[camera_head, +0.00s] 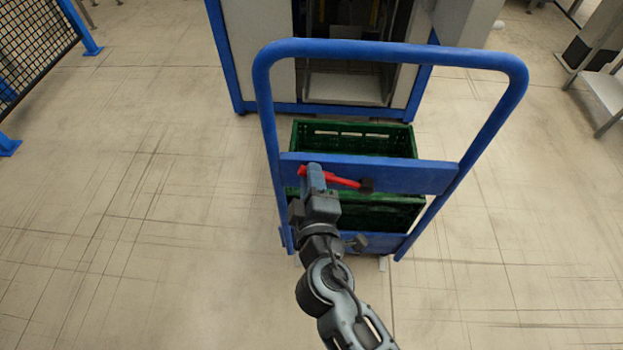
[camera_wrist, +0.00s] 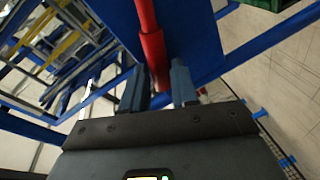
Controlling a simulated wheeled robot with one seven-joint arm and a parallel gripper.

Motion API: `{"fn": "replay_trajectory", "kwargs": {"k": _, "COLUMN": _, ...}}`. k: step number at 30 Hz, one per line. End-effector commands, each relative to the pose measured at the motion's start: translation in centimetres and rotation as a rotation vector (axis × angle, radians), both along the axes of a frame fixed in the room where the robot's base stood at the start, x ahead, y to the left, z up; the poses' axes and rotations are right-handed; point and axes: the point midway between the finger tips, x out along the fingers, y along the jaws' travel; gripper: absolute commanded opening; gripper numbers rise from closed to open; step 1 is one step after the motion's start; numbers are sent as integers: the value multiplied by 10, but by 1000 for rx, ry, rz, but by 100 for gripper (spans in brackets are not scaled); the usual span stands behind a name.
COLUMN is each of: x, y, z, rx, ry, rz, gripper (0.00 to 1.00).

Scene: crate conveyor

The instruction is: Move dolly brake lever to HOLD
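The dolly's brake lever is a red bar (camera_head: 343,182) on the blue cross panel (camera_head: 415,178) of the dolly. It runs from a dark pivot block (camera_head: 367,185) at right leftward to my gripper, tilted slightly up to the left. My gripper (camera_head: 314,176) is at the lever's left end and hides part of it. In the wrist view the red lever (camera_wrist: 149,40) reaches down between the two fingers of my gripper (camera_wrist: 160,88). It lies close to the left finger, with a gap on the right finger's side. No HOLD marking is legible.
The dolly's blue tubular handle (camera_head: 390,50) rises around the panel. Green crates (camera_head: 400,145) stand on the dolly behind the panel. A machine with a blue frame (camera_head: 225,60) stands beyond. A mesh fence (camera_head: 35,45) is at far left. The floor on both sides is clear.

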Motion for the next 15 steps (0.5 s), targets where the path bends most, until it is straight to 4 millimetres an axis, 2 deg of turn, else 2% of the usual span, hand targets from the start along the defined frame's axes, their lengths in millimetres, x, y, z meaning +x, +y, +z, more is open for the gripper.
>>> {"fn": "replay_trajectory", "kwargs": {"k": 1, "x": 0, "y": 0, "z": 0, "rx": 0, "ry": 0, "rz": 0, "gripper": 24}}
{"fn": "replay_trajectory", "kwargs": {"k": 9, "x": 0, "y": 0, "z": 0, "rx": 0, "ry": 0, "rz": 0, "gripper": 0}}
{"fn": "replay_trajectory", "kwargs": {"k": 15, "x": 0, "y": 0, "z": 0, "rx": 0, "ry": 0, "rz": 0, "gripper": 0}}
